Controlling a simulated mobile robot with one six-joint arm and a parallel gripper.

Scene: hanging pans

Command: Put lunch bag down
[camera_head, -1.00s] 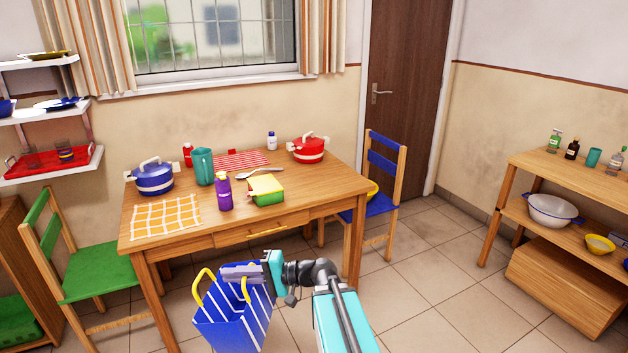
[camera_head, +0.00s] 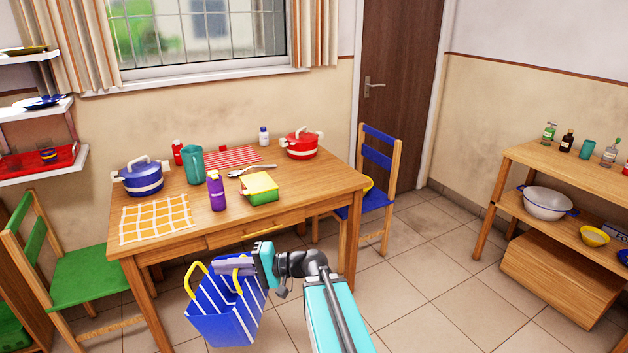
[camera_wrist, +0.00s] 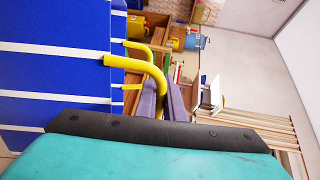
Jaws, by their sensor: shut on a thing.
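The lunch bag (camera_head: 222,312) is blue with white stripes and yellow handles. It hangs from my gripper (camera_head: 236,267), in front of the wooden table and below the height of its top. My gripper is shut on a yellow handle at the bag's upper right side. In the wrist view the blue striped side of the bag (camera_wrist: 50,65) fills the left, and a yellow handle (camera_wrist: 150,70) curves down to the gripper fingers (camera_wrist: 170,100). The bag looks slightly tilted. Its underside is out of clear view.
The wooden table (camera_head: 300,205) carries a blue pot (camera_head: 142,181), a purple bottle (camera_head: 216,192), a yellow-green box (camera_head: 260,190) and a red pot (camera_head: 300,145). A green chair (camera_head: 90,275) stands left, a blue chair (camera_head: 378,180) right. The tiled floor (camera_head: 440,270) at right is clear.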

